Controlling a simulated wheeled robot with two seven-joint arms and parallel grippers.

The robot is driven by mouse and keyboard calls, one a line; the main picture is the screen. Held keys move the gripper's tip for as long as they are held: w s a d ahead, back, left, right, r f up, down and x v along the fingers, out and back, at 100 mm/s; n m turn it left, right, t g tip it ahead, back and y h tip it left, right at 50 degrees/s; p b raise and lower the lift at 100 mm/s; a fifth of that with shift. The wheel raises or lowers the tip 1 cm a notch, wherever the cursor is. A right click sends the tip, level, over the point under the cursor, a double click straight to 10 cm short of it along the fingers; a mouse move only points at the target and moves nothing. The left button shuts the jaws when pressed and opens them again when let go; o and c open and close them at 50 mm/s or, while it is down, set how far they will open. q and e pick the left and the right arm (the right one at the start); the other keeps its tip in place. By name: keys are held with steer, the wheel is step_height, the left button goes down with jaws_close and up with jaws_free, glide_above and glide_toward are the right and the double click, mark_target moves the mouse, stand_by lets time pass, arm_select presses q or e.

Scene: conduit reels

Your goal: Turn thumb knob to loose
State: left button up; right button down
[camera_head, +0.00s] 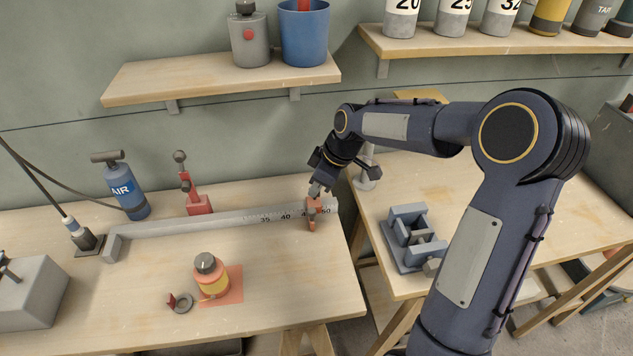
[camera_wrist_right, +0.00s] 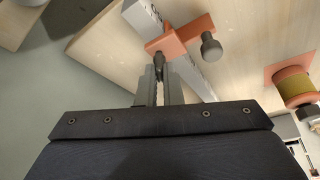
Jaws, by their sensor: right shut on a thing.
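An orange-red stop (camera_head: 312,212) straddles the grey graduated rail (camera_head: 225,219) near its right end, by the marks 45 and 50. My right gripper (camera_head: 316,190) reaches down to the stop's top from behind. In the wrist view the two grey fingers (camera_wrist_right: 159,88) are closed on a small dark thumb knob (camera_wrist_right: 159,66) at the edge of the stop (camera_wrist_right: 182,36). Most of that knob is hidden between the fingers. A separate grey round-headed peg (camera_wrist_right: 211,47) sticks out of the stop's other side, clear of the fingers. My left gripper is not in view.
A blue AIR cylinder (camera_head: 125,189) and a red clamp (camera_head: 196,200) stand behind the rail. An orange-yellow reel (camera_head: 210,277) stands in front. A grey-blue fixture (camera_head: 412,238) is on the right bench, across a gap. A shelf (camera_head: 225,77) hangs above.

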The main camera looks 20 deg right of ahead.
steer(key=n+g, duration=0.1)
steer(key=n, duration=0.2)
steer(key=n+g+y+p, duration=0.1)
steer(key=n, duration=0.1)
steer(key=shift+w+d+n, duration=0.1)
steer(key=shift+w+n, duration=0.05)
steer(key=shift+n, duration=0.25)
steer(key=shift+p, duration=0.3)
steer(key=c, duration=1.6)
jaws_free()
